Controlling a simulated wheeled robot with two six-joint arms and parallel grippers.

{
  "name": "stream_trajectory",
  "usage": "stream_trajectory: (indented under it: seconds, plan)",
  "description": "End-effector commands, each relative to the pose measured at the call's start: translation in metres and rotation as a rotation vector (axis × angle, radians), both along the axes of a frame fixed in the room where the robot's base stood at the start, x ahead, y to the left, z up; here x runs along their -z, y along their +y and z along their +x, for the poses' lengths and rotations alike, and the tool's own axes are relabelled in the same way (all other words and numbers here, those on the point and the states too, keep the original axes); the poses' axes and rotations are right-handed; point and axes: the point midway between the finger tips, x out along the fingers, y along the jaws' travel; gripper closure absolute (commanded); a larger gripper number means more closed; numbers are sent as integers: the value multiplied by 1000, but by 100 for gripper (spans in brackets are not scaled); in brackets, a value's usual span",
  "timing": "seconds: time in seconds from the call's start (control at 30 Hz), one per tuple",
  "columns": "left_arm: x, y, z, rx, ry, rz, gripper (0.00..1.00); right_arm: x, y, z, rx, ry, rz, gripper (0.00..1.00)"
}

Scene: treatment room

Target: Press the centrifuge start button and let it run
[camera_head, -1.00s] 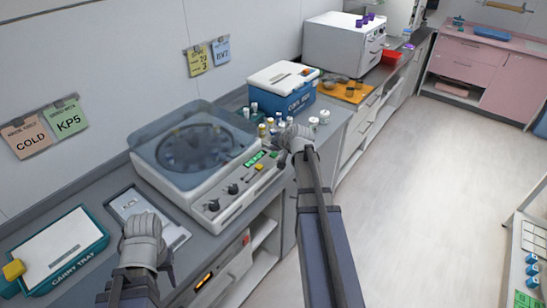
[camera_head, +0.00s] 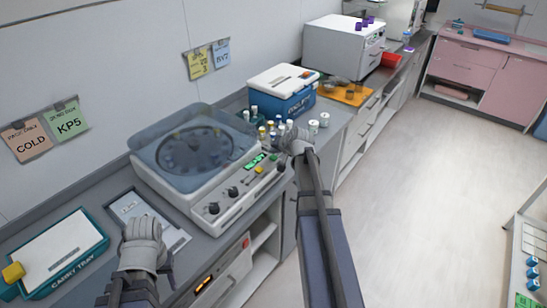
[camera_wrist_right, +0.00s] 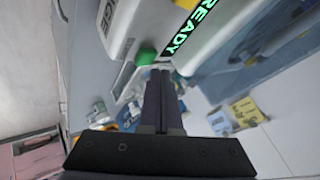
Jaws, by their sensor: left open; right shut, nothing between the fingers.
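The centrifuge (camera_head: 165,190) stands on the left counter with its see-through lid (camera_head: 195,145) down over the dark rotor. Its front panel has dark knobs, a yellow control (camera_head: 258,169) and a lit green display (camera_head: 255,160) that reads READY in the right wrist view (camera_wrist_right: 188,30). A green button (camera_wrist_right: 146,55) sits beside the display, close to the fingertips in that view. My right gripper (camera_head: 296,136) is shut and empty at the panel's right end; I cannot tell whether it touches the button. My left gripper (camera_head: 145,228) is open and empty above a grey tablet-like panel (camera_head: 178,238).
A teal carry tray (camera_head: 92,252) lies at the left. Several small vials and jars (camera_head: 314,126) stand just behind my right gripper, near a blue cooler box (camera_head: 300,103). An orange tray (camera_head: 350,97) and a white machine (camera_head: 332,50) are further back.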

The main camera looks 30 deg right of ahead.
Motion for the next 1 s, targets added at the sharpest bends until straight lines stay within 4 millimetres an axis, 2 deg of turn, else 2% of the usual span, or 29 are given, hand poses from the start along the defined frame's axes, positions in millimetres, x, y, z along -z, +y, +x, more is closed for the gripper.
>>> stream_trajectory:
  seconds: [0.77,1.0]
  plan:
    - [0,0,0,0,0,0,50,0,0,0,0,0,0,100]
    - [7,0,0,0,0,0,50,7,0,0,0,0,0,100]
